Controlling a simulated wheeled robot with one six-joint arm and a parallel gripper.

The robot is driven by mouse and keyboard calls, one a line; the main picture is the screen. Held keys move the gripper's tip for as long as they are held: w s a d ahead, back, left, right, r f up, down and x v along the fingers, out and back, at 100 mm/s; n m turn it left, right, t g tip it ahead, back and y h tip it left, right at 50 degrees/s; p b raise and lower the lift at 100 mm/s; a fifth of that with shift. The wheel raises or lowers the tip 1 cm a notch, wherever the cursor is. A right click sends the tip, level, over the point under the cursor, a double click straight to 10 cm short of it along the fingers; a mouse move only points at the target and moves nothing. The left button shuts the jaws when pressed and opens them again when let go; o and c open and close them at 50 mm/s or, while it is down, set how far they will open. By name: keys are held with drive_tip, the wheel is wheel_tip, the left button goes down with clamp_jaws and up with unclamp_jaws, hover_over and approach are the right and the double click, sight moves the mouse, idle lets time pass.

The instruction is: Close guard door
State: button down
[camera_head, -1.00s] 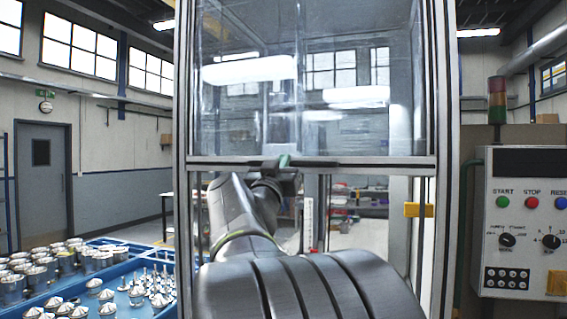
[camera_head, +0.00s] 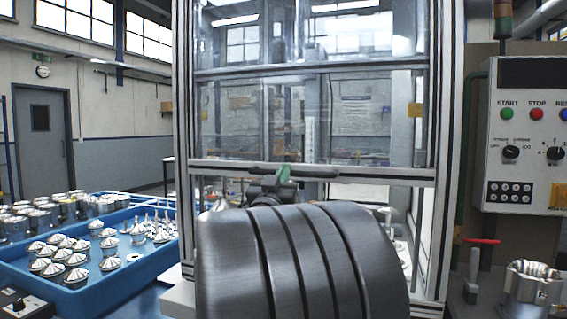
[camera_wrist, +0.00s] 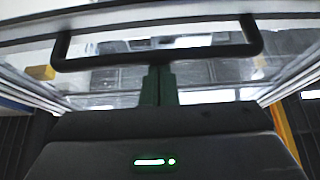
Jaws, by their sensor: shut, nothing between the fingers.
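The guard door (camera_head: 260,118) is a clear panel in an aluminium frame, centre of the head view. Its lower rail (camera_head: 225,172) hangs partway down, with an open gap below it. A dark bar handle (camera_head: 320,171) is fixed on that rail; the wrist view shows the handle (camera_wrist: 200,55) up close, spanning the top. My gripper (camera_head: 284,173) has green fingers, also in the wrist view (camera_wrist: 158,72). They are shut together with nothing between them, tips at the middle of the handle bar. I cannot tell whether they touch it. My arm hides the middle of the gap.
A blue tray (camera_head: 110,290) of metal parts stands at left. A control panel (camera_head: 530,150) with buttons is at right, above a metal housing (camera_head: 530,285) and a red-handled clamp (camera_head: 474,270).

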wheel_tip(320, 180, down, 24)
drive_tip(key=b, duration=1.5)
drive_tip(key=shift+b, duration=0.3)
drive_tip(key=shift+w, duration=0.1)
